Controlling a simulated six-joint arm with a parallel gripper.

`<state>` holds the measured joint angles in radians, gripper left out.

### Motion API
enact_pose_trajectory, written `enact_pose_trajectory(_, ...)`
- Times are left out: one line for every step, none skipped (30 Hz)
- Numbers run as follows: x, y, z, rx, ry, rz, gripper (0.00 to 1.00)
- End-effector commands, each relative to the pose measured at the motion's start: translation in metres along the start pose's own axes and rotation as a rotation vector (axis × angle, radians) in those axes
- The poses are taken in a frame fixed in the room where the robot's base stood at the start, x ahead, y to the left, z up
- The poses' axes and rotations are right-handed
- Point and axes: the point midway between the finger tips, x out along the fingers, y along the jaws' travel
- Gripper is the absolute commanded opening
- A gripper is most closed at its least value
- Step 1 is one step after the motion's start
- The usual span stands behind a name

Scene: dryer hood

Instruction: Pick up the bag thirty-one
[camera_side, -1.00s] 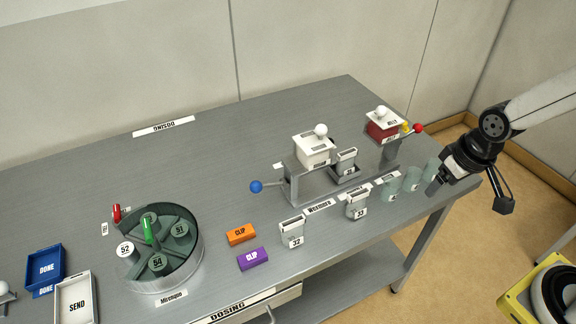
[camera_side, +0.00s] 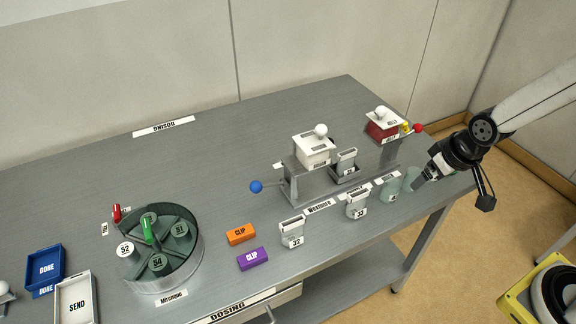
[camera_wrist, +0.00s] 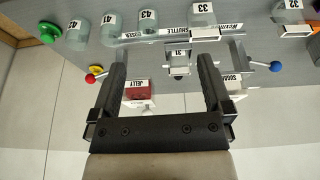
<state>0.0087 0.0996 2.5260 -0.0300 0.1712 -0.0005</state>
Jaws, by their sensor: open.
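Bag thirty-one (camera_side: 347,158) stands upright in a dark holder at the foot of the white hopper's stand. In the wrist view it shows its label 31 (camera_wrist: 180,53) between the two fingers, farther off on the table. My gripper (camera_side: 417,184) is open and empty, above the right front end of the table. It is to the right of the bag and apart from it. The wrist view shows both fingers (camera_wrist: 163,66) spread with nothing between them.
A white hopper (camera_side: 314,150) stands left of the bag, and a red hopper (camera_side: 383,126) labelled JELLY behind right. Bags 32 (camera_side: 291,232) and 33 (camera_side: 357,206) stand in front, with pale green cups (camera_side: 393,188) near my gripper. A round carousel (camera_side: 190,265) is at left.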

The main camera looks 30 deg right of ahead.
Motion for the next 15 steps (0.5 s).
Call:
enact_pose_trajectory(0.007, 0.001, -0.006, -0.006, 0.026, 0.002, 1.00)
enact_pose_trajectory(0.011, 0.002, -0.011, -0.010, 0.046, 0.002, 1.00)
enact_pose_trajectory(0.017, 0.002, -0.017, -0.015, 0.075, 0.003, 1.00)
enact_pose_trajectory(0.021, 0.003, -0.021, -0.020, 0.098, 0.003, 1.00)
enact_pose_trajectory(0.026, 0.003, -0.026, -0.026, 0.121, 0.003, 1.00)
enact_pose_trajectory(0.032, 0.004, -0.032, -0.032, 0.151, 0.002, 1.00)
enact_pose_trajectory(0.036, 0.004, -0.036, -0.036, 0.174, 0.002, 1.00)
enact_pose_trajectory(0.040, 0.004, -0.041, -0.040, 0.198, 0.001, 1.00)
enact_pose_trajectory(0.045, 0.004, -0.047, -0.047, 0.228, -0.001, 1.00)
enact_pose_trajectory(0.050, 0.004, -0.051, -0.052, 0.251, -0.002, 1.00)
enact_pose_trajectory(0.053, 0.004, -0.054, -0.056, 0.275, -0.004, 1.00)
enact_pose_trajectory(0.058, 0.004, -0.059, -0.061, 0.305, -0.007, 1.00)
enact_pose_trajectory(0.062, 0.004, -0.063, -0.065, 0.328, -0.009, 1.00)
enact_pose_trajectory(0.066, 0.004, -0.067, -0.070, 0.351, -0.012, 1.00)
enact_pose_trajectory(0.071, 0.004, -0.071, -0.076, 0.382, -0.016, 1.00)
